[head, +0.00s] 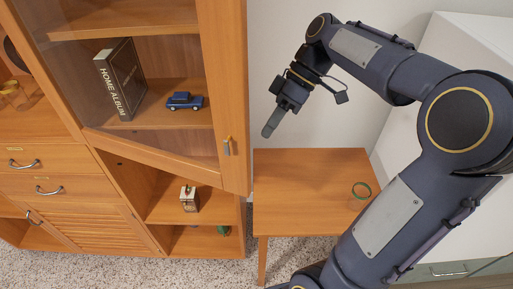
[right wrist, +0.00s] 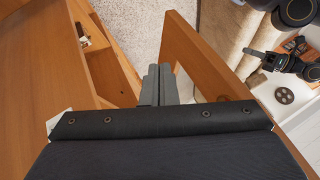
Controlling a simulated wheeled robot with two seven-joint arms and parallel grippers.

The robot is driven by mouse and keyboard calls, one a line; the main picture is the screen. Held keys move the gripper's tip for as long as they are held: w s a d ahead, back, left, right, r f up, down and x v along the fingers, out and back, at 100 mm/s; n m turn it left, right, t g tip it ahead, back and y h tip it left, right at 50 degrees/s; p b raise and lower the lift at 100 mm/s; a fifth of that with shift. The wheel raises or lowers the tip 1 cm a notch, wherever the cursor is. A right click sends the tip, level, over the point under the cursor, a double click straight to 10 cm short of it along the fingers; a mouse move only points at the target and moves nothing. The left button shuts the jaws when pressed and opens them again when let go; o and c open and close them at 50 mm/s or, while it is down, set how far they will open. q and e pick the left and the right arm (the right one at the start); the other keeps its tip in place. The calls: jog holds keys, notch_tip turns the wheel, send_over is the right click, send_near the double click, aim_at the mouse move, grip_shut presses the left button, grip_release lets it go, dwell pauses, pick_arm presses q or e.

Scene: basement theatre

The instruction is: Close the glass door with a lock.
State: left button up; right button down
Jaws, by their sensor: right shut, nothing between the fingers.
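The glass door (head: 207,75) of the wooden cabinet has a wooden frame and stands ajar, its lower rail angled out from the cabinet front. Its small metal lock (head: 228,146) sits low on the free-side stile. My right gripper (head: 268,131) is shut and empty, to the right of the door's free edge and apart from it in the picture. In the right wrist view its grey fingers (right wrist: 158,84) are together, with wood panels on both sides. What looks like my left gripper (right wrist: 258,55) shows small at the right; its finger state is unclear.
Behind the glass are a Home Album box (head: 120,78) and a blue toy car (head: 185,101). My right arm spans the right side. Speckled carpet (head: 130,268) lies in front.

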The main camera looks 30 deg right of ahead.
jog(key=s+a+f+p, duration=0.1)
jog(key=s+a+f, duration=0.1)
jog(key=a, duration=0.3)
jog(key=shift+s+a+f, duration=0.25)
jog(key=shift+f, duration=0.25)
jog(key=shift+a, duration=0.1)
